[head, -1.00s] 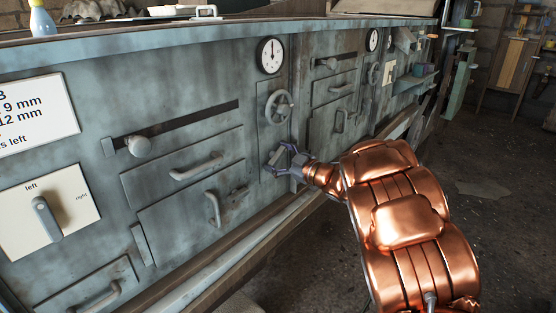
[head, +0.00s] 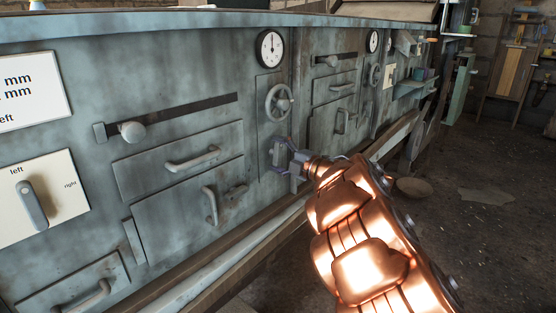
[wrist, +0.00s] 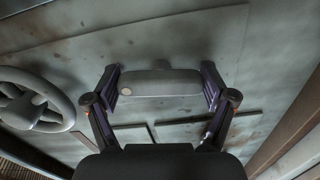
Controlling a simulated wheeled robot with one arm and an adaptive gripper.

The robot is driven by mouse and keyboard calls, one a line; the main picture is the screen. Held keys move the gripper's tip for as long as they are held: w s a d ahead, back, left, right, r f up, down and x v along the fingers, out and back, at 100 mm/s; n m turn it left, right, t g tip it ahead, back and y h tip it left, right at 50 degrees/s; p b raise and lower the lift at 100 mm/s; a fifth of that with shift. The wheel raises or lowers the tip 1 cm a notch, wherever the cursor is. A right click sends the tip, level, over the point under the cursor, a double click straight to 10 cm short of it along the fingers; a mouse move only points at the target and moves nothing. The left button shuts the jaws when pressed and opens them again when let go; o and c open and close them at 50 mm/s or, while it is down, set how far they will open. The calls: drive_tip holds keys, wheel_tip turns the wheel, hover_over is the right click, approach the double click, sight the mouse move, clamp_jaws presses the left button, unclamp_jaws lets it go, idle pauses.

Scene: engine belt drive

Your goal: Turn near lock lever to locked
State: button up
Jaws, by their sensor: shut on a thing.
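The near lock lever shows in the wrist view as a grey bar (wrist: 160,83) with a pale round spot near one end. It stands off the panel below the handwheel. My gripper (wrist: 160,86) has one dark finger at each end of this bar and is shut on it. In the head view my gripper (head: 284,152) is at the panel just under the handwheel (head: 279,102). There the fingers partly hide the lever (head: 276,153), and I cannot read any lock marking.
Left of my gripper are a drawer handle (head: 193,159), a hatch handle (head: 210,205), a slider knob (head: 132,131) and a left/right lever (head: 33,205). A gauge (head: 270,49) sits above the handwheel. A ledge (head: 230,258) runs along the bench foot. The floor at right is open.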

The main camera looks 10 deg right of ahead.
drive_tip(key=shift+a+n+b, duration=0.1)
drive_tip(key=shift+n+b, duration=0.2)
drive_tip(key=shift+n, duration=0.4)
drive_tip(key=o, duration=1)
drive_tip(key=v, duration=1.2)
